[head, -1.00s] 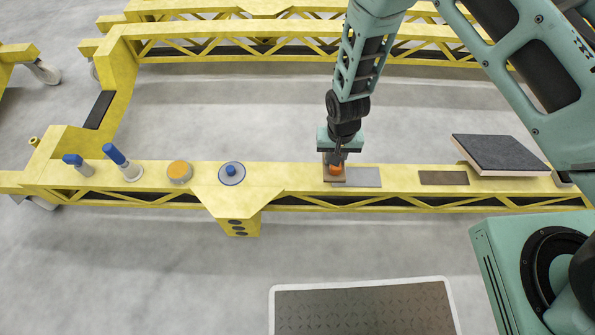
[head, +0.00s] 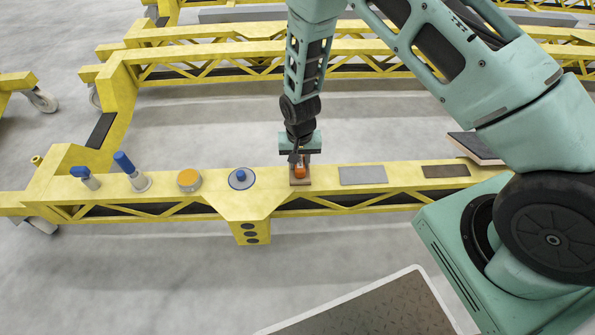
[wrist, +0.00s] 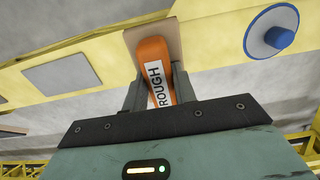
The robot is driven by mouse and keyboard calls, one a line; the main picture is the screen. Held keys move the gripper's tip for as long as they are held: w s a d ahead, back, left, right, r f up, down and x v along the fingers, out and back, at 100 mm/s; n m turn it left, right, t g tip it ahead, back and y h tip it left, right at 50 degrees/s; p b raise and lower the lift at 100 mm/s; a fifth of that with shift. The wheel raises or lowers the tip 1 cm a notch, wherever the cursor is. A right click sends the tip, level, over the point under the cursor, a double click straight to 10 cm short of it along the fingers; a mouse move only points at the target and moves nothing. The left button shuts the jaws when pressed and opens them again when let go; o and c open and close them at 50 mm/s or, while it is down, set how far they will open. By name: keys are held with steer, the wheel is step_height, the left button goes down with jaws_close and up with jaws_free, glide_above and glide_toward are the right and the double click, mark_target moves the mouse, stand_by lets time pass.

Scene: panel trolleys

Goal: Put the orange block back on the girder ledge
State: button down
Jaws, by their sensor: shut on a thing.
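The orange block (wrist: 154,60) has a label reading "ROUGH" and a tan base plate in the wrist view. My gripper (wrist: 155,95) is shut on it, one finger on each side. In the head view the orange block (head: 299,169) is at or just above the yellow girder ledge (head: 320,178), between the blue-knobbed disc (head: 241,178) and a grey pad (head: 363,175). I cannot tell whether its base touches the ledge. My gripper (head: 299,160) hides part of the block from above.
An orange-topped round piece (head: 189,179) and two blue-handled clamps (head: 131,171) stand farther left on the girder. A dark pad (head: 445,171) and a dark-topped board (head: 474,147) are to the right. Grey floor lies in front, with a treaded plate (head: 380,310).

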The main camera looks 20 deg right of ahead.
steer(key=shift+f+b, duration=0.45)
steer(key=shift+f, duration=1.4)
steer(key=shift+f, duration=0.2)
steer(key=c, duration=1.1)
jaws_free()
